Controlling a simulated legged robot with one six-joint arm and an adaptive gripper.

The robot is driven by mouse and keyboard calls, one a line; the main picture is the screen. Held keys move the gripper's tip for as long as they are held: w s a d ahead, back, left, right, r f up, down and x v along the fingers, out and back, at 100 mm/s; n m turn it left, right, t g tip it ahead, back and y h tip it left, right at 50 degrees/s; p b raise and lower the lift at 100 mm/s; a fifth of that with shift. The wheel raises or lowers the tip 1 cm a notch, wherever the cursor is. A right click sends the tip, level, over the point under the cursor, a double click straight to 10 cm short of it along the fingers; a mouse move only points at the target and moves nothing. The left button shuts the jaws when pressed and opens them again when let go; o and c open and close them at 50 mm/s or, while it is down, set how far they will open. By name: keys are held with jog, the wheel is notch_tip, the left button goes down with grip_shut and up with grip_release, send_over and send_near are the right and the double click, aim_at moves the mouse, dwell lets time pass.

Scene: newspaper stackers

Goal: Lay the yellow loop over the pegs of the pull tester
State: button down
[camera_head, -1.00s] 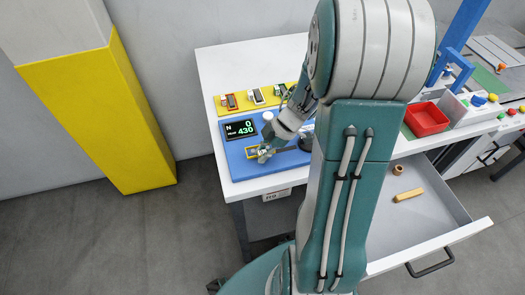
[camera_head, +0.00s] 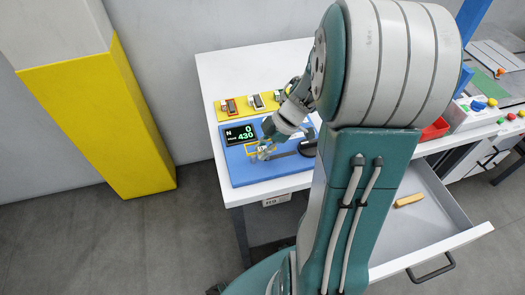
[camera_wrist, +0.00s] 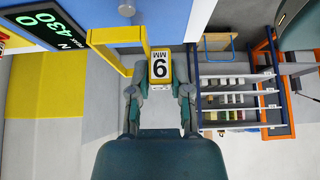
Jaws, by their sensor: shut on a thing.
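The pull tester is a blue board (camera_head: 240,177) on the white bench, with a dark display (camera_head: 240,134) reading 0 and 430. My gripper (camera_head: 265,153) is shut on the tag, which sits between the fingertips in the wrist view (camera_wrist: 160,85).
A yellow rack (camera_head: 243,108) with several small items stands behind the tester. An open drawer (camera_head: 440,232) with a tan block (camera_head: 409,200) juts out at right. A red bin (camera_head: 435,129) is partly hidden by my arm. A yellow and white pillar (camera_head: 100,115) stands left.

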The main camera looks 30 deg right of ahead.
jog(key=shift+r, duration=1.05)
jog(key=shift+f, duration=0.15)
